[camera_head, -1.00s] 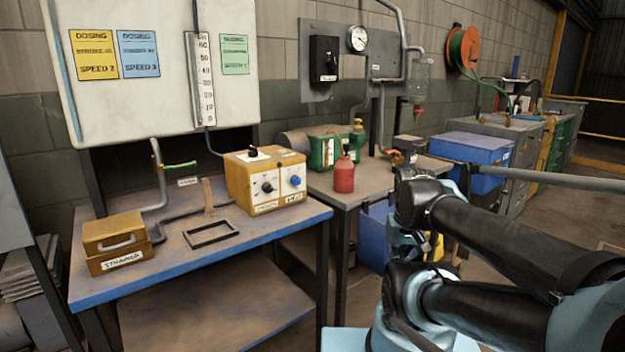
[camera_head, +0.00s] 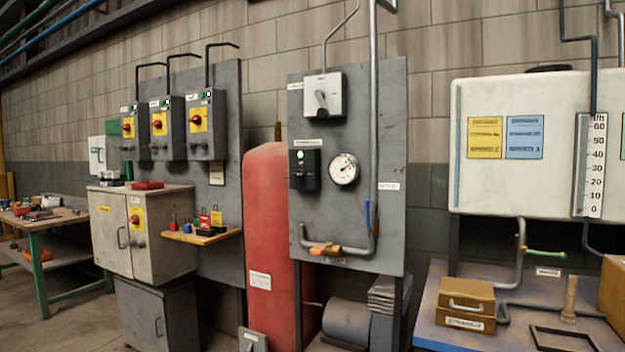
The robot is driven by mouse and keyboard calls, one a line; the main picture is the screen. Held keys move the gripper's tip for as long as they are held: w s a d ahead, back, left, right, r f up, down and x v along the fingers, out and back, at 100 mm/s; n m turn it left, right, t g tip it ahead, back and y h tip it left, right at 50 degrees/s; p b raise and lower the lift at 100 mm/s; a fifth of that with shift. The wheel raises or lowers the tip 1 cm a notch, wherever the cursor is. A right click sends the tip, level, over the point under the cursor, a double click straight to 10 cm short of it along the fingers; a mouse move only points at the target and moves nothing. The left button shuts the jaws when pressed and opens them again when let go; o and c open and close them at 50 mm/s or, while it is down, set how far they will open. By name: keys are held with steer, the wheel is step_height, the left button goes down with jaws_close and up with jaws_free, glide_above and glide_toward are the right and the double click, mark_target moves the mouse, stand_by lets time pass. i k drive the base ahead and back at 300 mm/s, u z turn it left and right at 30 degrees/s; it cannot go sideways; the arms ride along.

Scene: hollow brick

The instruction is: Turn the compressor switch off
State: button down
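I cannot read a label that marks the compressor switch. A grey board (camera_head: 345,225) at centre carries a pale switch box (camera_head: 323,96) with a grey rotary knob that looks slightly tilted. Below it is a black box (camera_head: 305,170) with a lit green lamp. A round white gauge (camera_head: 343,169) is beside that box. To the left, a second board holds grey boxes with red knobs on yellow plates, one of them a right-hand box (camera_head: 198,122). My gripper is not in view.
A red tank (camera_head: 268,235) stands left of the centre board. A grey cabinet (camera_head: 150,235) and a green-legged workbench (camera_head: 45,250) are further left.

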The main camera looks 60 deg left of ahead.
mark_target(299, 173)
steer(key=u, duration=2.4)
steer(key=k, duration=1.25)
steer(key=z, duration=0.35)
steer(key=i, duration=1.6)
steer(key=u, duration=0.75)
